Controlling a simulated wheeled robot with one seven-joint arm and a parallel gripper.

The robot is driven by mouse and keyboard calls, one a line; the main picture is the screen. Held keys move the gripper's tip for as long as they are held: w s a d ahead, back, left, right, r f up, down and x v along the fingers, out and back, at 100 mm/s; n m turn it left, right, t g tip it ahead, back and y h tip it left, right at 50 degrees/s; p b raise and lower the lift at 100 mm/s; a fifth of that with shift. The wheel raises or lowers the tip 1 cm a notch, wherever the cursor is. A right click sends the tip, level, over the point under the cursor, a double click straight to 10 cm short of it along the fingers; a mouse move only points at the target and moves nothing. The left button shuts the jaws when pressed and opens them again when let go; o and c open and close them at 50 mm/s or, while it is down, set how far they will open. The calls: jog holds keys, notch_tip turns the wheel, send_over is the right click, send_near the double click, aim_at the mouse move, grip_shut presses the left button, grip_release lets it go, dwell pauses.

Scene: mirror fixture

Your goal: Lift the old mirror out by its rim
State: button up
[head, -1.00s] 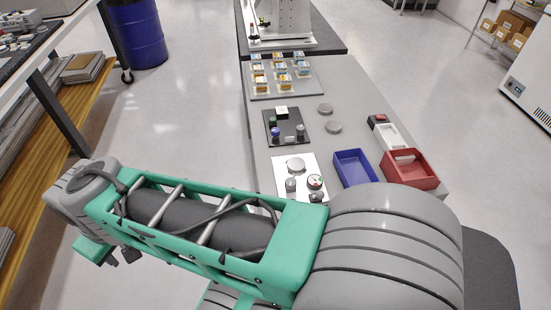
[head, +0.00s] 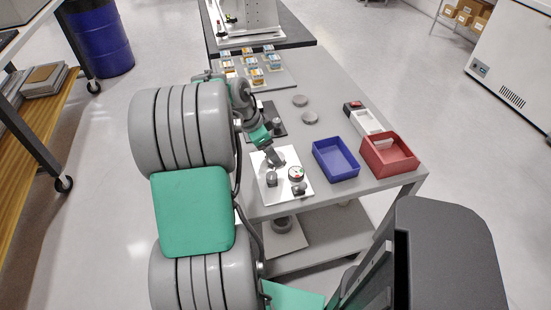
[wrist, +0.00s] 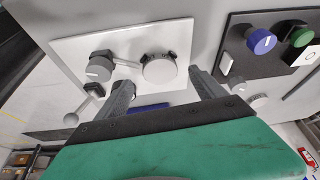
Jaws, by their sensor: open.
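The old mirror appears to be the pale round disc (wrist: 159,69) in a mount with dark clips on the white plate (wrist: 90,45). My gripper (wrist: 160,82) is open in the wrist view, one finger to the left and one to the right of the disc in the picture. Nothing is between the fingers' pads, and I cannot tell whether they touch the rim. A grey knob (wrist: 99,68) with a lever stands left of the disc. In the head view my gripper (head: 275,155) is over the far part of the plate and partly hides the disc.
A blue tray (head: 335,173) and a red tray (head: 389,167) stand right of the plate. Two loose grey discs (head: 300,100) (head: 310,118) lie behind. A dark panel with blue (wrist: 261,41) and green (wrist: 301,37) knobs adjoins the plate. A round dial (head: 296,173) stands on the plate.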

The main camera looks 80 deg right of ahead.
jog(key=x, duration=0.3)
jog(key=shift+w, duration=0.1)
jog(key=shift+c, duration=0.2)
jog(key=c, duration=1.5)
